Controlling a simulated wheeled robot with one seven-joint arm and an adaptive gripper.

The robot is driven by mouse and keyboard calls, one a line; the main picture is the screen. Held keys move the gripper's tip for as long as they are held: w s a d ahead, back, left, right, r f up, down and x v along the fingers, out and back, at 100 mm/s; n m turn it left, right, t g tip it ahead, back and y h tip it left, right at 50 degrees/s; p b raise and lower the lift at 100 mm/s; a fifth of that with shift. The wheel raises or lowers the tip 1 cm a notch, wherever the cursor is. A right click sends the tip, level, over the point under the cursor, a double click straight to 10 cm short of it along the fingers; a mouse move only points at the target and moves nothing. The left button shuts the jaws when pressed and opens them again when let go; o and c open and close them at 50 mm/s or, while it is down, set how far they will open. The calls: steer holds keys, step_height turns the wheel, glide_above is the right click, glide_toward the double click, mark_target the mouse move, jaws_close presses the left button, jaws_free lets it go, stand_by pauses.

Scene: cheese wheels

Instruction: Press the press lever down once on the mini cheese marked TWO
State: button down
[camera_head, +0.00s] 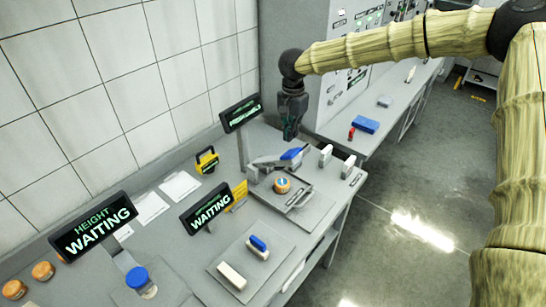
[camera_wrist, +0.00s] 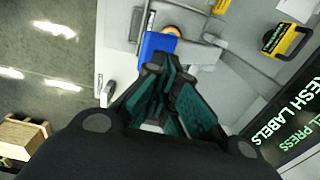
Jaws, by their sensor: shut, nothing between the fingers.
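The press lever (camera_head: 293,153) has a blue handle and stands on the grey press at the back of the bench. Its blue handle also shows in the wrist view (camera_wrist: 157,46), just beyond my fingertips. A small orange mini cheese (camera_head: 282,186) sits on the press plate in front of the lever; its top mark is too small to read. In the wrist view only the cheese's edge (camera_wrist: 172,31) shows behind the handle. My gripper (camera_head: 290,137) is shut and empty, pointing down just above the handle. I cannot tell whether it touches the handle.
A lit label screen (camera_head: 241,113) stands left of my gripper. Two "WAITING" screens (camera_head: 93,227) (camera_head: 207,206) stand nearer. White blocks (camera_head: 325,155) stand right of the press. A yellow-black device (camera_head: 207,160) lies behind. A blue-topped stamp (camera_head: 258,246) and orange cheeses (camera_head: 43,271) are nearer.

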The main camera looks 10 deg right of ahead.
steer(key=shift+r, duration=1.85)
